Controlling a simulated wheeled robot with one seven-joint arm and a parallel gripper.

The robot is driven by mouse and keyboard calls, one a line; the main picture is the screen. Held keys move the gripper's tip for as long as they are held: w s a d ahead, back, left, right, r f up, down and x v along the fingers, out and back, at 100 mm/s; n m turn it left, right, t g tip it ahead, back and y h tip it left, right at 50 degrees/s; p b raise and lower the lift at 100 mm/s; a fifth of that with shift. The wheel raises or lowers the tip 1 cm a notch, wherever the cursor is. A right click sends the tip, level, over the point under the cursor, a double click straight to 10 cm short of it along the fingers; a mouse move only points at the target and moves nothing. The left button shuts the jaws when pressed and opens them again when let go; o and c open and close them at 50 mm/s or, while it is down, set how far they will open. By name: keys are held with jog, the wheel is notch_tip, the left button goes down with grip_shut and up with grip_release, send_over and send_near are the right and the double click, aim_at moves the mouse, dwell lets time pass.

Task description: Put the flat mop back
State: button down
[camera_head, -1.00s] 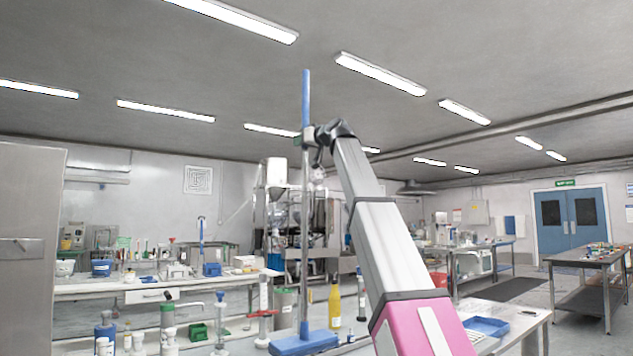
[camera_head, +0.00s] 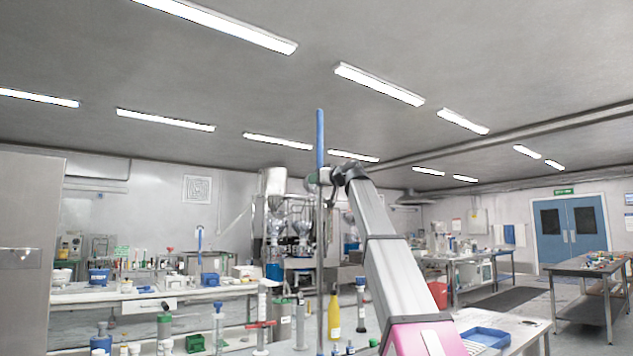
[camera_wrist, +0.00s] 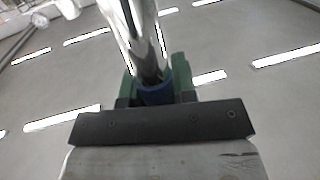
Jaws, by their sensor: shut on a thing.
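The flat mop (camera_head: 320,140) stands about upright in front of my arm in the head view. Its pole is blue at the top and grey metal below. My gripper (camera_head: 326,178) is shut on the pole just under the blue part. In the wrist view the shiny pole (camera_wrist: 143,45) with a blue band runs between the green finger pads of my gripper (camera_wrist: 155,92). The blue mop head, below the picture's lower edge, is out of view.
A bench (camera_head: 75,297) with lab items stands at the left. Bottles, a yellow one (camera_head: 334,315) among them, stand near the pole's lower part. A blue tray (camera_head: 487,337) lies on the table at the lower right. Blue doors (camera_head: 571,235) are at the far right.

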jog(key=shift+f, duration=0.1)
jog(key=c, duration=0.9)
grip_release()
jog(key=v, duration=1.1)
jog(key=shift+s+d, duration=0.1)
jog(key=shift+o, duration=0.4)
jog(key=shift+s+d, duration=0.25)
